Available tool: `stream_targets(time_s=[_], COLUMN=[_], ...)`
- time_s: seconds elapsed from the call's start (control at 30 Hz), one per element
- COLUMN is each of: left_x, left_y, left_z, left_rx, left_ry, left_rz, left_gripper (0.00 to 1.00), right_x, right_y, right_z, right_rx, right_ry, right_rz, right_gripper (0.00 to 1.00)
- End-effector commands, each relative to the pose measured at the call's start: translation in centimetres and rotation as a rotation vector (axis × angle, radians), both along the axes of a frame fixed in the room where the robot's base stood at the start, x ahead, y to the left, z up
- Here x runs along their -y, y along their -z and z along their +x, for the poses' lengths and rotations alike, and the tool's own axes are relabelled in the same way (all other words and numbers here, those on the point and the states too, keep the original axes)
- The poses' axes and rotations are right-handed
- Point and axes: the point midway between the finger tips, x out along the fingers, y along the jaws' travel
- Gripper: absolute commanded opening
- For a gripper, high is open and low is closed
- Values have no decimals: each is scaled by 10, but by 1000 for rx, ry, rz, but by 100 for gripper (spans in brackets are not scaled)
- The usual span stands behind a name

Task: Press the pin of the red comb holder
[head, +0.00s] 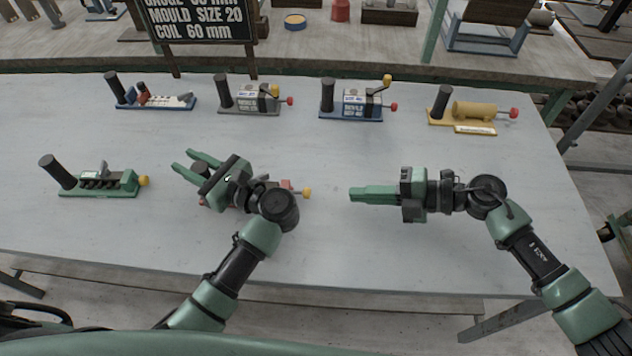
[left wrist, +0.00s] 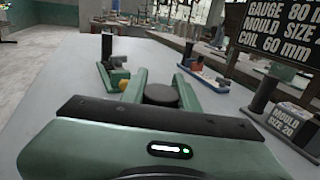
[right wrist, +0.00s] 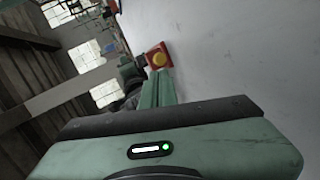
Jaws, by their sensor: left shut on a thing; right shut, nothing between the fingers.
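The red comb holder (head: 286,184) lies mostly hidden under my left gripper and forearm in the head view. Its yellow pin (head: 306,193) sticks out to the right. In the right wrist view its red end (right wrist: 157,56) faces the camera, with the round yellow pin at its centre. My left gripper (head: 183,160) is shut on the black upright handle (left wrist: 161,95), which shows between its fingers in the left wrist view. My right gripper (head: 351,194) is shut and empty. Its fingertips point left at the yellow pin, level with it, with a gap between them.
A green holder (head: 110,184) with a black post and yellow pin stands left. Along the back stand a blue-based holder (head: 158,102), a grey one (head: 250,100), another blue one (head: 352,104) and a yellow one (head: 470,112). A sign (head: 200,20) stands behind. The table's right front is clear.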

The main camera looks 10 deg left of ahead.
Motion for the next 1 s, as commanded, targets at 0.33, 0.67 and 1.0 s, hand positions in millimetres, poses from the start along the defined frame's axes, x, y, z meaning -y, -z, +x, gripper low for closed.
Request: stream_targets(time_s=[0.33, 0.67, 1.0], left_x=[0, 0, 0], left_y=[1, 1, 1], left_z=[0, 0, 0], left_rx=[-2, -2, -2], left_ry=[0, 0, 1], left_rz=[-2, -2, -2], left_gripper=[0, 0, 0], right_x=[20, 40, 47], right_y=[-16, -30, -34], right_z=[13, 23, 25], right_rx=[789, 1431, 1634], right_ry=[-380, -733, -852], right_rz=[-137, -182, -178], right_gripper=[0, 0, 0])
